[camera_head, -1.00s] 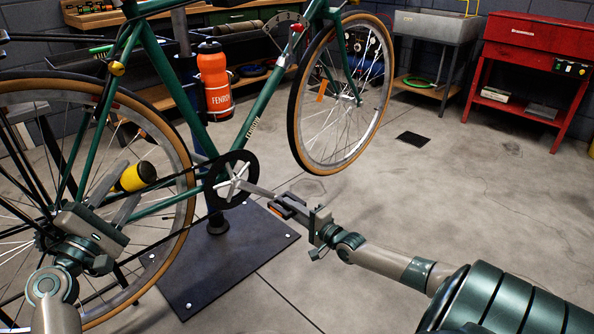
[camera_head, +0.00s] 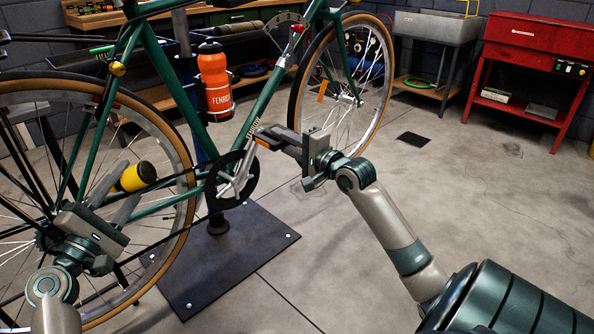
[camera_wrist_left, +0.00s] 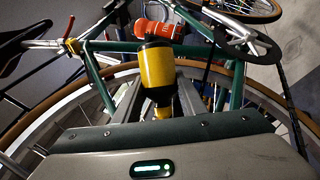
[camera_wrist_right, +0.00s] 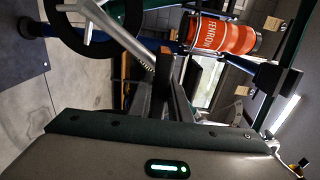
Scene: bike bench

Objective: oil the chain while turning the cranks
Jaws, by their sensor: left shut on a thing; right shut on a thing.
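The green bike hangs over the floor with its cranks and black chainring (camera_head: 250,184) at centre. The chain (camera_head: 176,178) runs back left from the chainring. My left gripper (camera_head: 122,186) is shut on a yellow oil bottle (camera_head: 132,178) with a black end, held tilted beside the upper chain run. The bottle also fills the middle of the left wrist view (camera_wrist_left: 157,68). My right gripper (camera_head: 278,139) is shut on the pedal at the end of the silver crank (camera_head: 240,174), which points up right. The crank shows in the right wrist view (camera_wrist_right: 118,35); the grip itself is partly hidden there.
The rear wheel (camera_head: 188,160) is close behind my left gripper. An orange bottle (camera_head: 214,80) sits on the frame. A dark stand plate (camera_head: 245,245) lies below. A red bench (camera_head: 530,45) and a grey sink (camera_head: 436,27) stand back right.

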